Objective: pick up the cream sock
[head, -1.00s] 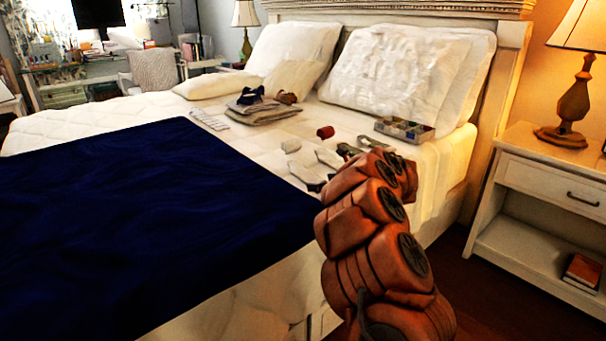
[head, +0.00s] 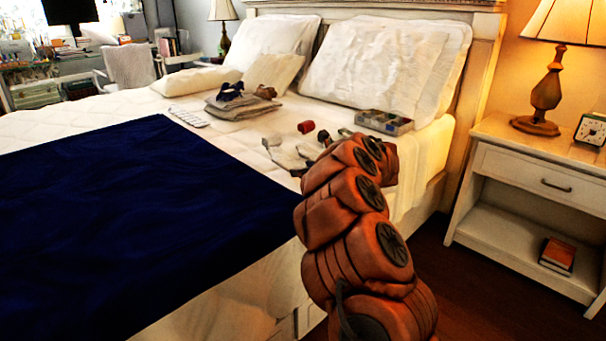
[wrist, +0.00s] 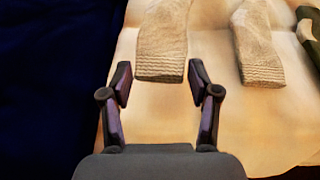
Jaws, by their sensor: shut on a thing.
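The cream sock (wrist: 161,48) is a pale knitted sock lying on the bed, its ribbed cuff toward me in the wrist view. A second, similar pale sock (wrist: 258,48) lies to the right, outside the fingers. In the head view pale socks (head: 286,158) lie on the bed just left of my arm; I cannot tell there which one is held. My fingertips are hidden behind my arm in that view.
A dark blue blanket (head: 130,230) covers the bed's near left. A red roll (head: 306,127), a divided box (head: 384,122), folded cloths (head: 243,107) and a white keyboard-like item (head: 188,117) lie on the bed. A nightstand (head: 515,144) with a lamp stands at the right.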

